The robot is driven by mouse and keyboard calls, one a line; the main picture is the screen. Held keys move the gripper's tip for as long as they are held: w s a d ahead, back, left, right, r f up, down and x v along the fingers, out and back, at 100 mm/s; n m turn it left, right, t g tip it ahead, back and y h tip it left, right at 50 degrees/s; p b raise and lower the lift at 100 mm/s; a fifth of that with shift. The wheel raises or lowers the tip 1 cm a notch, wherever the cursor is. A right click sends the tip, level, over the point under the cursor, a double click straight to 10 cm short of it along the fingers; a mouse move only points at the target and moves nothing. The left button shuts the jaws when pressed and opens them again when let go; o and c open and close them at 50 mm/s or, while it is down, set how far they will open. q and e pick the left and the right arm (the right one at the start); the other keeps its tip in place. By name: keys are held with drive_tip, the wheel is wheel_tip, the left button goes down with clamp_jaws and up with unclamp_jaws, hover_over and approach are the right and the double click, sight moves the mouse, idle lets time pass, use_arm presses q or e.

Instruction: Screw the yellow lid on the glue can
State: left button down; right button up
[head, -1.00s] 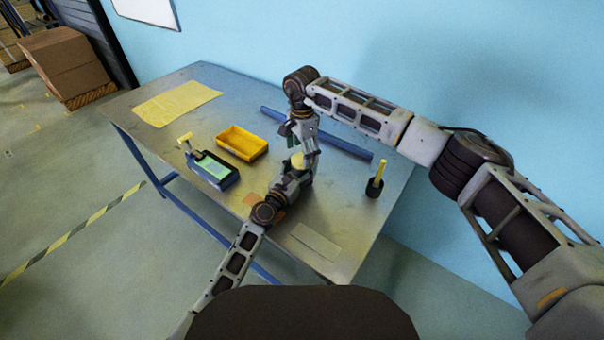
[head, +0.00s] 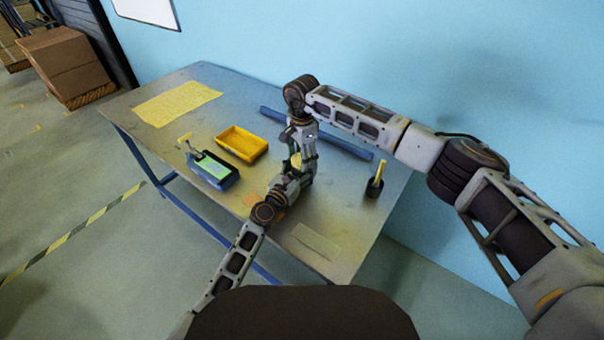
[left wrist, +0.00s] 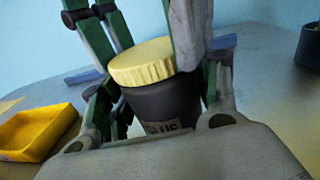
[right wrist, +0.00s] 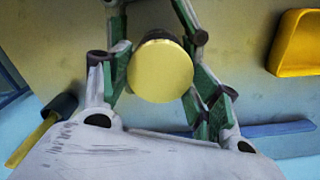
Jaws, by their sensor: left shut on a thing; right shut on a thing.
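The dark glue can (left wrist: 165,105) stands upright in the left wrist view, its label partly hidden. My left gripper (left wrist: 158,100) is shut around its body. The ribbed yellow lid (left wrist: 143,62) sits on top of the can; whether its thread is engaged cannot be told. The lid also shows in the right wrist view (right wrist: 160,72), between the fingers of my right gripper (right wrist: 158,65), which is shut on it from above. In the head view the lid (head: 296,160) is mostly covered by my right gripper.
A dark pot with a yellow-handled tool (head: 374,187) stands to the right. A blue bar (head: 345,146) runs behind. A yellow sheet (head: 176,103) lies far left.

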drive_tip(key=o, duration=1.1)
drive_tip(key=shift+r, duration=0.15)
drive_tip(key=shift+r, duration=2.15)
drive_tip(key=shift+c, duration=0.3)
drive_tip(key=shift+r, duration=1.75)
drive_tip(key=shift+f, duration=0.2)
drive_tip(key=shift+f, duration=3.85)
